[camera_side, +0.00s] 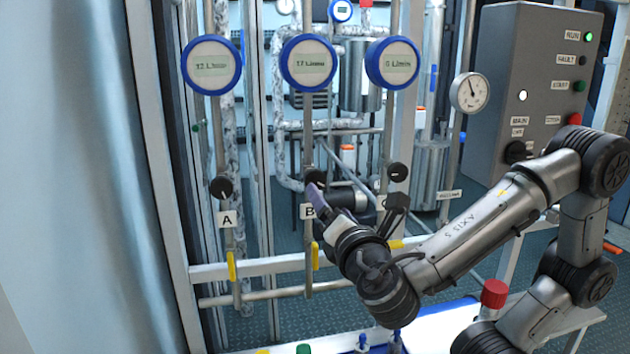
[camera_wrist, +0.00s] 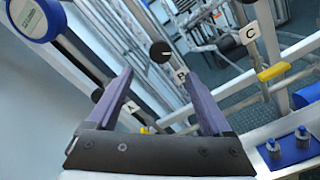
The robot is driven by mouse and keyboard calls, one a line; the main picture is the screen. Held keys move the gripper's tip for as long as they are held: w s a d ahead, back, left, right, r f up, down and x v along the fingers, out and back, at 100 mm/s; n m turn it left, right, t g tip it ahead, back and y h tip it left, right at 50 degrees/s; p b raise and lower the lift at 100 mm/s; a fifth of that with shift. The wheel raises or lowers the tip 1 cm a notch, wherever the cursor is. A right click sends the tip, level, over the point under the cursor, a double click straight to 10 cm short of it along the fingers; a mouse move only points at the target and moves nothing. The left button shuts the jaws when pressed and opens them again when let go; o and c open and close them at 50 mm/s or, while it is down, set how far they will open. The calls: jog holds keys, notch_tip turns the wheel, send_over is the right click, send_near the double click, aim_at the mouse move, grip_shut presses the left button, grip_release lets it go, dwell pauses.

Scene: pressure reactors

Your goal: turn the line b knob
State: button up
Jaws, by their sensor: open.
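The line B knob (camera_side: 315,177) is a round black knob above the white B label (camera_side: 308,211) in the side view. In the wrist view the knob (camera_wrist: 161,52) shows a pale mark on its face and lies ahead of the gap, just past the fingertips. My gripper (camera_side: 317,194) is open, its purple fingers pointing up and left close below the knob, partly over it. In the wrist view my gripper (camera_wrist: 158,80) has empty space between its fingers. I cannot tell whether a finger touches the knob.
Knob A (camera_side: 221,187) and knob C (camera_side: 398,172) stand either side. Round blue flow displays (camera_side: 309,62) hang above, and yellow valve handles (camera_side: 231,266) sit below. A grey control box (camera_side: 540,60) and a pressure gauge (camera_side: 470,93) are at right. A blue tray (camera_wrist: 297,150) lies low right.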

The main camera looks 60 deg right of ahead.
aim_at(316, 182)
jog(key=x, duration=1.2)
jog(key=shift+d, duration=0.1)
grip_shut()
dwell(0.5)
jog(key=m, duration=0.3)
jog(key=shift+m, duration=0.4)
jog(key=m, duration=0.4)
jog(key=shift+m, duration=0.3)
